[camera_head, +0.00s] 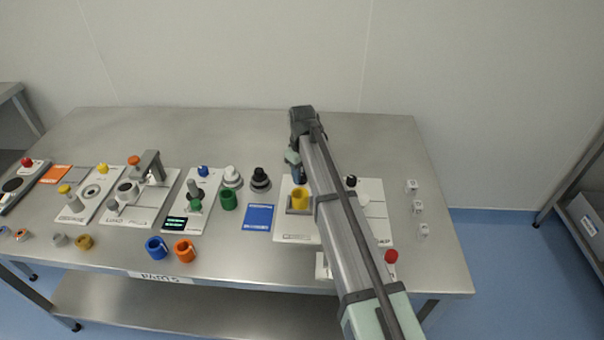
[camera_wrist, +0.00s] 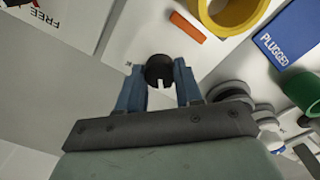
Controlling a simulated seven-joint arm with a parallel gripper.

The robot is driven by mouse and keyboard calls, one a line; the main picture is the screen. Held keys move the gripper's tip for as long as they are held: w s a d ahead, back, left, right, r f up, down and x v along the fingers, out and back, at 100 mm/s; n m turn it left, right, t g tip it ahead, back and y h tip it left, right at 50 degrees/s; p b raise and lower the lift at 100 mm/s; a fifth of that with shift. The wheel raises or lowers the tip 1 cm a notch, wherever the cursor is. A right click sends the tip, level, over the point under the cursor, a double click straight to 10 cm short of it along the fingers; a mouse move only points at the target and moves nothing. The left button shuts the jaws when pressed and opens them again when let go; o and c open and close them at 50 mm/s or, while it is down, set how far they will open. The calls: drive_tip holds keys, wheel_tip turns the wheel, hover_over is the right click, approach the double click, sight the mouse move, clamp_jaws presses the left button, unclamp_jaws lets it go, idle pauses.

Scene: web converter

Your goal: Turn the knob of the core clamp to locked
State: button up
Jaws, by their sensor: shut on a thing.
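My gripper (camera_wrist: 160,84) points down at the panel, its two blue fingers on either side of a small black round knob (camera_wrist: 157,68) with a white mark. It is shut on this knob. The white mark points toward my palm in the wrist view. In the head view my gripper (camera_head: 298,172) is at the back edge of the white panel (camera_head: 288,237), behind the yellow ring (camera_head: 299,198) on its grey block. My arm covers part of this panel. An orange bar (camera_wrist: 187,27) lies beside the knob. No locked label is readable.
A blue card reading PLUGGED (camera_wrist: 290,35) and a green ring (camera_head: 228,200) are to the left in the head view. Another black knob (camera_head: 351,181) and a red knob (camera_head: 391,256) stand right of my arm. White cubes (camera_head: 417,207) line the right side. The table's back is clear.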

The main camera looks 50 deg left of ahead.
drive_tip(key=shift+m, duration=0.3)
drive_tip(key=m, duration=1.1)
drive_tip(key=shift+m, duration=2.1)
drive_tip(key=o, duration=1)
drive_tip(key=shift+o, duration=0.2)
